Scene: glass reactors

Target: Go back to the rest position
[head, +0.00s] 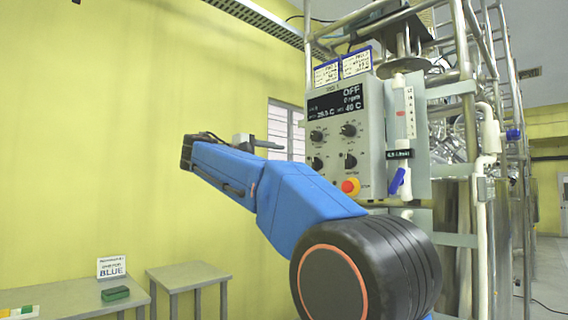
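My blue arm crosses the middle of the head view, from the large black joint at the bottom up to the left. A grey part of my gripper (258,143) shows just above the blue link, pointing right toward the control panel (338,135). It appears apart from the panel, with the window behind it. The rest of my gripper is hidden behind the arm, so I cannot tell whether it is open or shut, or whether it holds anything.
Metal frame and piping fill the right. Low tables (188,275) stand at lower left, one with a green block (115,293).

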